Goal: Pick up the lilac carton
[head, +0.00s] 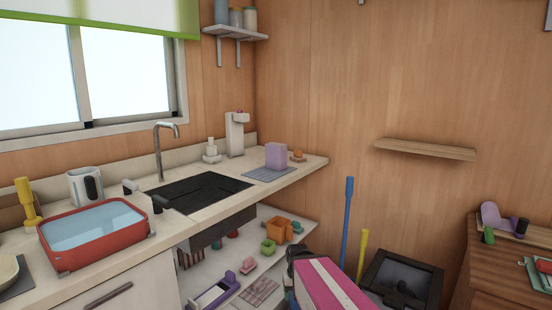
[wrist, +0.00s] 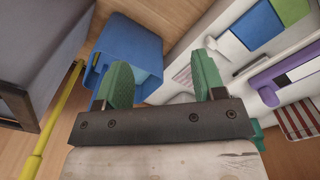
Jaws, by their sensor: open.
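The lilac carton (head: 276,156) stands upright on a grey-blue ribbed mat (head: 268,174) at the right end of the counter, near the wall corner. My gripper (wrist: 163,78) is open, with two green fingers spread apart and nothing between them. The carton is not in the wrist view.
The counter (head: 318,160) also holds a white dispenser (head: 235,134), a faucet (head: 159,150) and a red basin (head: 97,233). Below is a low shelf with several small items. A blue bin (wrist: 130,55) lies beneath my gripper.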

